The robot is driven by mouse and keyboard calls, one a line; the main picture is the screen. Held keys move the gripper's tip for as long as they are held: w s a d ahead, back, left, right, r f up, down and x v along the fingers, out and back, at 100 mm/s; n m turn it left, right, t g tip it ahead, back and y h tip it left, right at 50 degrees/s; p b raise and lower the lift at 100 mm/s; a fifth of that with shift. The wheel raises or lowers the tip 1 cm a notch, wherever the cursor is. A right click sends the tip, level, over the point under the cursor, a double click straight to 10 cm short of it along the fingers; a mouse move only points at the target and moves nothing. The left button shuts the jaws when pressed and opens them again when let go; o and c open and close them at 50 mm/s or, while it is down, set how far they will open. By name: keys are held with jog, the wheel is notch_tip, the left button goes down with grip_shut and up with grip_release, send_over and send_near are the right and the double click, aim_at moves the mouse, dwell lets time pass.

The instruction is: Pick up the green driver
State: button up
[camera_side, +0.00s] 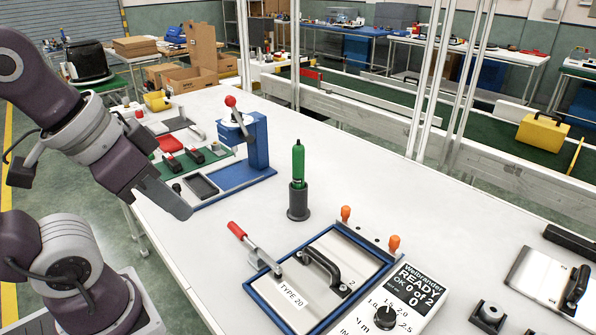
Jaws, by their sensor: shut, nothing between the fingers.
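The green driver (298,163) stands upright in a dark round holder (298,203) near the middle of the white table. It has a green body and a black tip at the top. My gripper (184,211) is left of the driver, above the table's left edge, pointing down and to the right. Its fingers look closed together and hold nothing. There is a clear gap between my gripper and the driver.
A blue press with a red knob (256,140) stands behind and left of the driver. In front is a blue-framed fixture (262,291) with a black handle and a red-handled clamp. A "READY" display panel (412,287) is at the right front.

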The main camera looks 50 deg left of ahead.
jog(key=o, duration=1.1)
jog(key=shift+c, duration=0.2)
